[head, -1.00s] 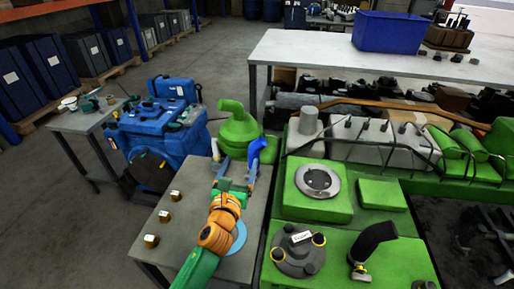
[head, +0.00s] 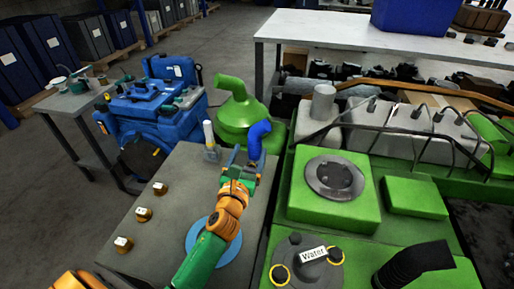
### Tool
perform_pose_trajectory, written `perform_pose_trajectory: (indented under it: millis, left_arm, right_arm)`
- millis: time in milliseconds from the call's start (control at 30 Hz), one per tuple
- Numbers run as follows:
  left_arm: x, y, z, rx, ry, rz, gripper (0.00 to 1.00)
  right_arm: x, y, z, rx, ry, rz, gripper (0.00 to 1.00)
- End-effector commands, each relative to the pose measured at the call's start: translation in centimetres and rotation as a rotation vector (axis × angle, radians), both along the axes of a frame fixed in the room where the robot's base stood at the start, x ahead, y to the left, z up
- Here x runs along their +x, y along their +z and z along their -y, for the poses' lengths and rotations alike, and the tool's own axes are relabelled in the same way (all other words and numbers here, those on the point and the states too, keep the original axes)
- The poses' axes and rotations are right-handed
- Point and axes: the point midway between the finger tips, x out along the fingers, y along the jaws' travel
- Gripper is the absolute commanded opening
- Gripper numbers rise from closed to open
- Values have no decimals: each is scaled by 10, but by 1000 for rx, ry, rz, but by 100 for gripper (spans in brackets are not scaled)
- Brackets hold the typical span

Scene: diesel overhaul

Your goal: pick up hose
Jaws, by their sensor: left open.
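A blue bent hose (head: 257,139) stands at the far right corner of the grey table (head: 178,190). My left gripper (head: 243,160) reaches in from below, open, with its fingers close to the lower end of this hose. The fingers partly hide that end, and I cannot tell whether they touch it. A black ribbed hose (head: 415,263) sits on the green engine block (head: 370,245) at the lower right, away from the gripper. My right gripper is not in view.
A white-topped bottle-like piece (head: 209,137) stands just left of the gripper. Several small brass pieces (head: 143,214) line the table's left side. A round blue disc (head: 201,248) lies under my arm. A green turbo-shaped part (head: 237,110) stands behind the blue hose.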

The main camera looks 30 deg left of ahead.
Motion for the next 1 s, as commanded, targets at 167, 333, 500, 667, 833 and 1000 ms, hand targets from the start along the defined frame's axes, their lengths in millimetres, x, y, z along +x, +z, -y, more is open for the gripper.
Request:
perform_pose_trajectory:
  millis: [167,333,500,667,833,1000]
  left_arm:
    - [29,-2,-7,-2,1,3,81]
    - [58,-5,-15,0,1,2,81]
    - [64,-4,-16,-1,0,1,81]
    - [63,-4,-16,-1,0,1,62]
    - [63,-4,-16,0,0,1,16]
    - [63,-4,-16,0,0,0,0]
  right_arm:
    - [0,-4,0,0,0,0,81]
    - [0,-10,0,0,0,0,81]
    - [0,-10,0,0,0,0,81]
    - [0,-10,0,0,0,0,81]
    - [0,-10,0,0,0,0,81]
    - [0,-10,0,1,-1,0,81]
